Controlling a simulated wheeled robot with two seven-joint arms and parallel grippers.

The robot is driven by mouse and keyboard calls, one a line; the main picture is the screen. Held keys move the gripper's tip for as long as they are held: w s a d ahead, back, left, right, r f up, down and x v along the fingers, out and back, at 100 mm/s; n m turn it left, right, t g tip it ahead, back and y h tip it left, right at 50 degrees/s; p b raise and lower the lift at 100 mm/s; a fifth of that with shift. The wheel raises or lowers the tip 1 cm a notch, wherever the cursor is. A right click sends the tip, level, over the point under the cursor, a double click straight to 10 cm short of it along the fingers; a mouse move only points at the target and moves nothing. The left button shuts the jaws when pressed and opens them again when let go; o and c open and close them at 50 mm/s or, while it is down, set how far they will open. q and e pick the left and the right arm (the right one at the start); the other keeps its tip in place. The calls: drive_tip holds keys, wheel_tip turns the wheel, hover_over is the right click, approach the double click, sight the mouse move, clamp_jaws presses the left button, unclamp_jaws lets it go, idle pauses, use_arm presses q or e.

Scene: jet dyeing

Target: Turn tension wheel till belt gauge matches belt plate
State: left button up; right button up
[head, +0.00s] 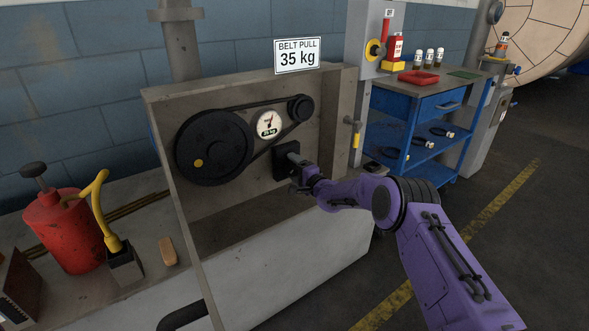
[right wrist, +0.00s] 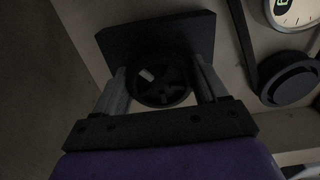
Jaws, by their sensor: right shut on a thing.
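The belt plate (head: 297,56) reads "BELT PULL 35 kg" above the machine's open box. The round white belt gauge (head: 269,124) has a dark pointer and a small kg readout, whose digits are too small to read surely. The gauge also shows partly in the right wrist view (right wrist: 294,10). My right gripper (head: 299,172) is at the tension wheel below the gauge. In the right wrist view its two fingers stand either side of the dark, spoked tension wheel (right wrist: 163,88) and are shut on it. In the head view the gripper mostly hides the wheel. My left gripper is out of view.
A large black pulley (head: 214,148) and a small pulley (head: 300,108) carry the belt around the gauge. A red can (head: 68,231) stands on the left bench. A blue cart (head: 424,115) stands behind on the right. Floor at right is clear.

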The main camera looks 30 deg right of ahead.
drive_tip(key=o, duration=1)
drive_tip(key=s, duration=0.3)
drive_tip(key=s+d+p, duration=0.1)
drive_tip(key=s, duration=0.3)
drive_tip(key=s+p, duration=0.1)
drive_tip(key=s, duration=0.2)
drive_tip(key=shift+s+d, duration=0.25)
drive_tip(key=shift+d, duration=0.05)
